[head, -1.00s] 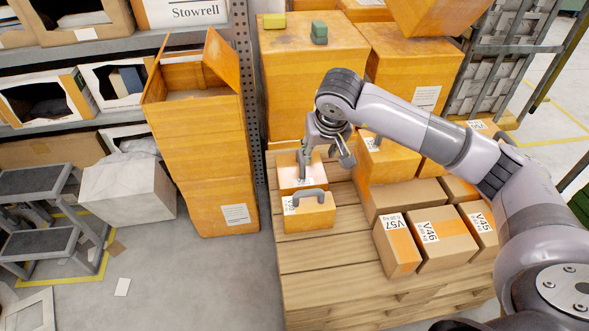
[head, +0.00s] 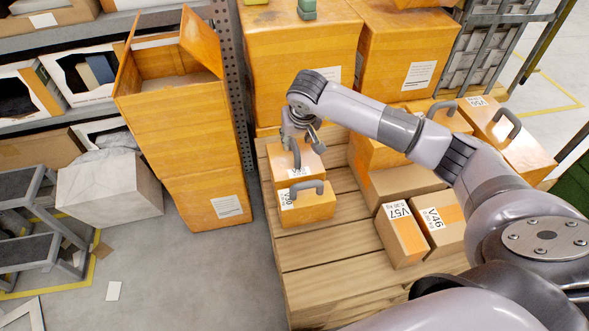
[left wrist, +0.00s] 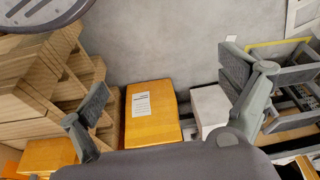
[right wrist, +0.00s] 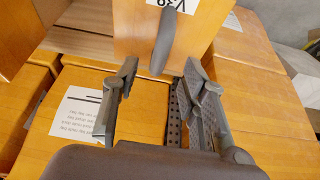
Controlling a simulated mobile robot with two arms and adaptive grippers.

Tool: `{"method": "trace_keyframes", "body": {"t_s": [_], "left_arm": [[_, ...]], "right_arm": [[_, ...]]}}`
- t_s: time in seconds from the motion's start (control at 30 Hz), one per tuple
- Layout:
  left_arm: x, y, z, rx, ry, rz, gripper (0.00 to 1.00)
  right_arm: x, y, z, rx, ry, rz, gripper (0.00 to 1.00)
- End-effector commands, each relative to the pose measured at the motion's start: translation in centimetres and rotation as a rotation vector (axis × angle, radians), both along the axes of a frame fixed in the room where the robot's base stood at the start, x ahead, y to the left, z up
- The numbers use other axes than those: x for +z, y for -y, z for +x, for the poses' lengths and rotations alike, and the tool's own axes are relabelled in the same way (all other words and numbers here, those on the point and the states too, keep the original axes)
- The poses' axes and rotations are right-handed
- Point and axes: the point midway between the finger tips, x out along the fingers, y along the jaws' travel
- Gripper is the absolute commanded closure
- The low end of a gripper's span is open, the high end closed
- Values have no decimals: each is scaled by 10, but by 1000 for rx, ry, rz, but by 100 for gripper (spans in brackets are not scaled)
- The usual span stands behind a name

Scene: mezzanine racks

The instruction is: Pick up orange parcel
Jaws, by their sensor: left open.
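Several orange parcels with grey handles stand on the wooden pallet (head: 320,262). A small front parcel (head: 309,211) is at its left edge, with another orange parcel (head: 312,163) right behind it. My right gripper (head: 300,138) is above the rear one, close to its handle. In the right wrist view, an orange parcel (right wrist: 205,22) with a label and grey handle is at the top. The handle's end shows between the open fingers of my right gripper (right wrist: 160,72); I cannot tell if they touch it. My left gripper (left wrist: 172,100) is open and empty; the head view does not show it clearly.
Large orange boxes (head: 290,55) stand behind the pallet. A tall stack with an open-topped box (head: 185,130) stands left. Brown cartons (head: 400,235) and more handled parcels (head: 515,140) sit right, near my right arm. Grey steps (head: 25,245) stand far left; floor between is mostly clear.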

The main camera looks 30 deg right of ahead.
Motion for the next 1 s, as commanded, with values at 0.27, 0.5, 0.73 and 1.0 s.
{"method": "trace_keyframes", "body": {"t_s": [0.27,0.5,0.73,1.0], "left_arm": [[10,-1,-4,1,5,0,5],[5,-1,-5,1,7,0,5],[5,-1,-5,1,7,0,5],[5,-1,-5,1,7,0,5]], "right_arm": [[-22,2,7,0,-2,1,60],[-54,5,21,-1,-1,2,60],[-60,6,24,0,1,1,60],[-59,6,24,1,1,0,72]]}}
